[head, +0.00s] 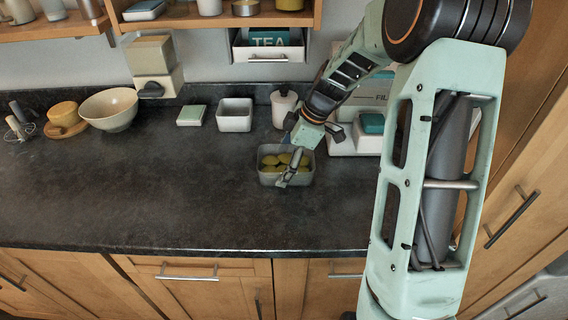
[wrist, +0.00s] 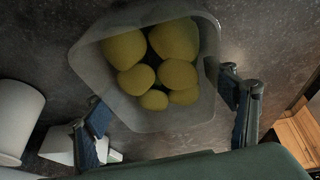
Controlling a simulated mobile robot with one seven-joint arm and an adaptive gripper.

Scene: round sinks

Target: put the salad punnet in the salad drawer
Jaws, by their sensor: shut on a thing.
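A grey, open-topped tub (head: 286,179) holding several yellow-green round items stands on the dark worktop; it is the only thing in view that looks like the punnet. In the wrist view the tub (wrist: 135,115) fills the upper middle. My gripper (head: 291,168) is at the tub in the head view. In the wrist view my gripper's two fingers (wrist: 168,117) lie on either side of the tub, shut on it. The tub looks roughly level, and I cannot tell whether it is clear of the worktop. No drawer is visibly marked for salad.
Shut wooden drawers (head: 190,268) with bar handles are below the worktop (head: 150,205). Behind the tub are a white square pot (head: 235,115), a lidded jar (head: 283,106) and white boxes. A bowl (head: 109,108) is at left. A tall cabinet (head: 525,190) is at right. The front-left worktop is clear.

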